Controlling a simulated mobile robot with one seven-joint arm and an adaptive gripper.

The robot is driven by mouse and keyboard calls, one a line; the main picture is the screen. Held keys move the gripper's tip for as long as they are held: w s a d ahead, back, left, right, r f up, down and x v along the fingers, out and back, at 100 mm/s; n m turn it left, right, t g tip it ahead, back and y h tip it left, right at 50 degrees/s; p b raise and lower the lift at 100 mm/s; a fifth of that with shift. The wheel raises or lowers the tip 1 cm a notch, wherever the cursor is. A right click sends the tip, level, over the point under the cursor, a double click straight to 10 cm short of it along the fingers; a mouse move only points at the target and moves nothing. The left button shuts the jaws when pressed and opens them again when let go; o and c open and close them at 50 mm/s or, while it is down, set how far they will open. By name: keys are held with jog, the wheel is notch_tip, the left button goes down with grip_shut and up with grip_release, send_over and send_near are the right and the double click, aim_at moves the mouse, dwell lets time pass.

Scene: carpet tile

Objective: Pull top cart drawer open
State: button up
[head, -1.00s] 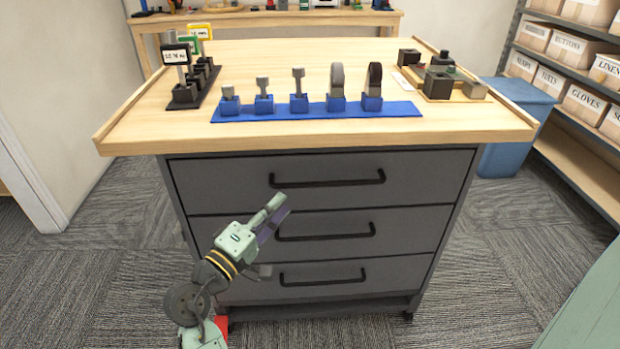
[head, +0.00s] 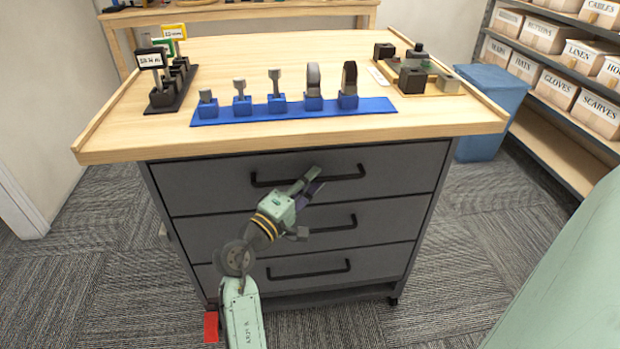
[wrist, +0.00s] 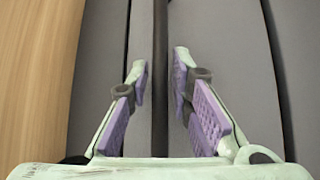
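The grey cart has three drawers with black bar handles, and the top drawer (head: 215,185) is shut. Its handle (head: 345,177) runs across the drawer front below the wooden top. My gripper (head: 312,180) is in front of the top drawer, with its fingertips at the handle's middle. In the wrist view my gripper (wrist: 160,75) is open, with purple pads on both sides of the dark handle bar (wrist: 160,100). The bar runs between the fingers with a gap on each side. The head view does not show clearly how deep the fingers reach past the bar.
The wooden top (head: 300,140) overhangs the drawers and carries a blue strip (head: 220,117) of parts. A blue bin (head: 485,115) and shelving stand at right. Carpet is free in front.

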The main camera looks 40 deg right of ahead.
jog(key=shift+c, duration=0.4)
grip_shut()
dwell(0.4)
